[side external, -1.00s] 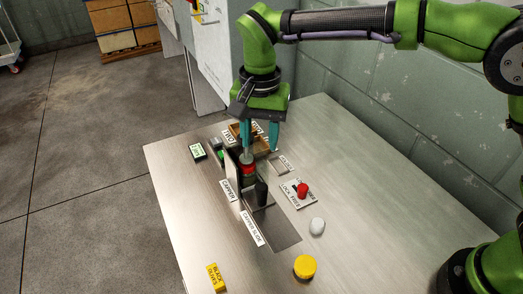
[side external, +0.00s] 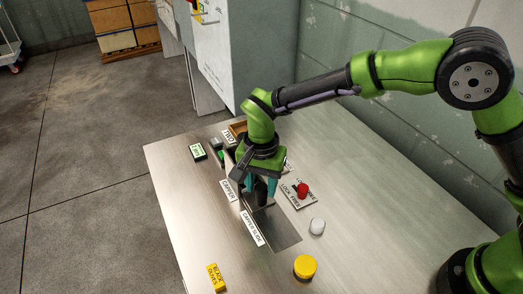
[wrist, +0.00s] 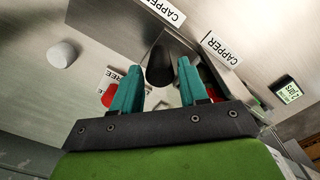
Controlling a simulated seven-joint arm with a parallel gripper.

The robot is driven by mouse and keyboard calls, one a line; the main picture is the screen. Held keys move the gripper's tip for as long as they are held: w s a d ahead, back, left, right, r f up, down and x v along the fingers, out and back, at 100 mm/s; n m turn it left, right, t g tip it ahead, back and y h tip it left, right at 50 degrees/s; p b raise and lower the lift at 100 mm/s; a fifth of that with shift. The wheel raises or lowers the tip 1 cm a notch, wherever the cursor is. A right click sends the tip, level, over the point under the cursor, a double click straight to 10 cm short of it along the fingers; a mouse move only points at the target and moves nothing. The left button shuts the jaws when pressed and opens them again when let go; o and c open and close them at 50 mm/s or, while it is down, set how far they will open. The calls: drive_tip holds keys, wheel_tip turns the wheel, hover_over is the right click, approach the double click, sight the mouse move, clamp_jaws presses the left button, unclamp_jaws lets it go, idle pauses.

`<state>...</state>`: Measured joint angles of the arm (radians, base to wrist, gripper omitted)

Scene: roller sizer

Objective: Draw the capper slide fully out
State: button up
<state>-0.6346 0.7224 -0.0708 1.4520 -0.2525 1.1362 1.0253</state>
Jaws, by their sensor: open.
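The capper slide's black upright handle (side external: 261,193) stands at the upper end of the dark slide bed (side external: 278,233), next to the "CAPPER SLIDE" label (side external: 253,228). My gripper (side external: 261,186) is over the handle with its teal fingers pointing down. In the wrist view the handle (wrist: 160,65) shows between the two open fingers (wrist: 159,72), with gaps visible at the sides. I cannot tell how far down the handle the fingertips reach. The capper and the container in it are mostly hidden behind my gripper in the side view.
A red knob (side external: 302,190) on a "LOCK FREE" plate stands right of the slide. A white knob (side external: 317,227), a yellow button (side external: 305,267) and a yellow block (side external: 215,278) lie nearer. A small display (side external: 198,152) is at left. The slide bed's near part is clear.

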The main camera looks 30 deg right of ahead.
drive_tip(key=shift+f, duration=0.9)
drive_tip(key=shift+c, duration=0.2)
clamp_jaws()
drive_tip(key=shift+s, duration=0.1)
